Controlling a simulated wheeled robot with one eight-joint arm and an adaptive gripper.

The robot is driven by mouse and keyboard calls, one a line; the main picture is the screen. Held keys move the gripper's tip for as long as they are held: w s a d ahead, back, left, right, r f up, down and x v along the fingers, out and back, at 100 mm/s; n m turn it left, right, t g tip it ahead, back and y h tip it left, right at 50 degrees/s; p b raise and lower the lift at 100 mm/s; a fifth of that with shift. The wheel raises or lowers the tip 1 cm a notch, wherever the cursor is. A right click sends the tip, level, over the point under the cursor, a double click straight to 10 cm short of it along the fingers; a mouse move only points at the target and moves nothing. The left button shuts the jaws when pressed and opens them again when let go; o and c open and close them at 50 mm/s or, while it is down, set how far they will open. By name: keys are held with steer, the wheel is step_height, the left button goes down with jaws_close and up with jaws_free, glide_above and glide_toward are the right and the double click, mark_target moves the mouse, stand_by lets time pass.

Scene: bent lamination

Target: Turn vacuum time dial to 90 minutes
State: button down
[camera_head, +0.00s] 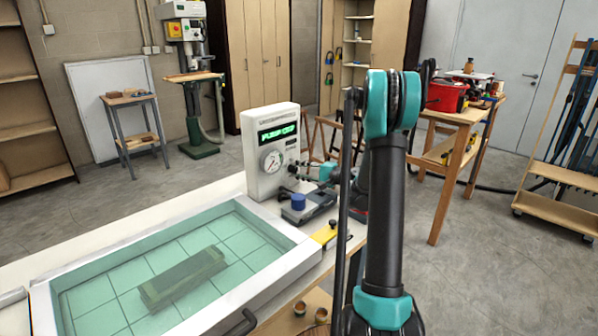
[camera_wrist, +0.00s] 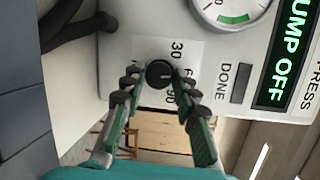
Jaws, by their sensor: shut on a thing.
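The vacuum time dial (camera_wrist: 158,73) is a small round black knob on the white pump control box, seen in the wrist view. Around it are printed 30, a partly hidden mark that looks like 60, and 90. My gripper (camera_wrist: 159,80) is shut on the dial, one finger on each side. A small light mark on the knob seems to face the partly covered middle number; the exact setting is hard to tell. In the head view the control box (camera_head: 257,185) stands on the table, with my gripper (camera_head: 297,172) at its right side; the dial is hidden there.
The box has a green display (camera_head: 277,134) reading PUMP OFF, a round gauge (camera_head: 271,160) and a DONE label beside a dark rectangle (camera_wrist: 241,83). A teal-covered vacuum bed (camera_head: 100,300) fills the table's front left. A blue-capped device (camera_head: 298,203) sits below my gripper.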

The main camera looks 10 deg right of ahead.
steer(key=shift+f+m+y, duration=0.1)
steer(key=shift+m+y, duration=0.2)
steer(key=shift+m, duration=0.3)
steer(key=c, duration=1.2)
jaws_free()
steer(key=shift+o, duration=0.2)
steer(key=v, duration=1.2)
steer(key=shift+d, duration=0.1)
steer(key=shift+o, duration=0.2)
